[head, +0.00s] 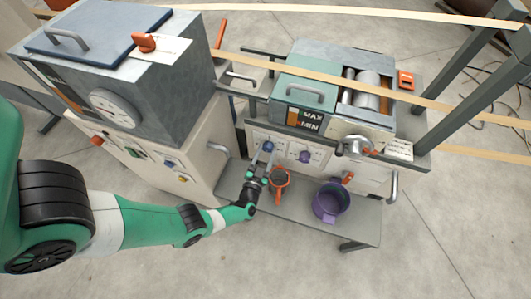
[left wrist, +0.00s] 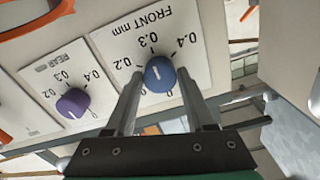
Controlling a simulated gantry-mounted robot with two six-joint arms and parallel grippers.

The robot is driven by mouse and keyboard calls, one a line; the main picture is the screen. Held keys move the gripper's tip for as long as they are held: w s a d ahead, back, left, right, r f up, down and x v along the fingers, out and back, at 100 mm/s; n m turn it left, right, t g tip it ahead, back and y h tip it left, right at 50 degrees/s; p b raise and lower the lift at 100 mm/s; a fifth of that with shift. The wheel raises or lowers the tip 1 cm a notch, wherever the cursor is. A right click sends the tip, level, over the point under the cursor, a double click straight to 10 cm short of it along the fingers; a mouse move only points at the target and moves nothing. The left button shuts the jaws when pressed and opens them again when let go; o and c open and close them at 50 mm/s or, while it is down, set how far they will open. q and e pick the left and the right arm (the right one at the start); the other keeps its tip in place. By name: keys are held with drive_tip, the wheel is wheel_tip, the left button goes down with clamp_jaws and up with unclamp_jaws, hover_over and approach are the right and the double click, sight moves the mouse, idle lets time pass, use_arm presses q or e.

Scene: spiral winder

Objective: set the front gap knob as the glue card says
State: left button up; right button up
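The front gap knob (left wrist: 159,75) is blue, on a white dial plate (left wrist: 196,62) marked FRONT mm, which appears upside down in the left wrist view. A short white mark shows on the knob; I cannot tell its exact reading. The knob also shows in the head view (head: 268,146). My left gripper (head: 259,168) is open, with one finger on each side of the knob in the wrist view (left wrist: 160,82) and visible gaps between. No grip on it shows. A white card (head: 398,149) at the machine's right is too small to read. My right gripper is not in view.
The purple rear knob (left wrist: 73,103) sits beside the front one. A grey cabinet (head: 165,100) stands left. Tan strips (head: 315,78) cross above the machine.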

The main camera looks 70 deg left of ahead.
use_arm(q)
drive_tip(key=o, duration=0.3)
drive_tip(key=shift+o, duration=0.2)
drive_tip(key=shift+s+d, duration=0.2)
drive_tip(key=shift+d, duration=0.1)
drive_tip(key=p+v, duration=0.3)
drive_tip(key=v, duration=0.8)
drive_tip(key=shift+a, duration=0.1)
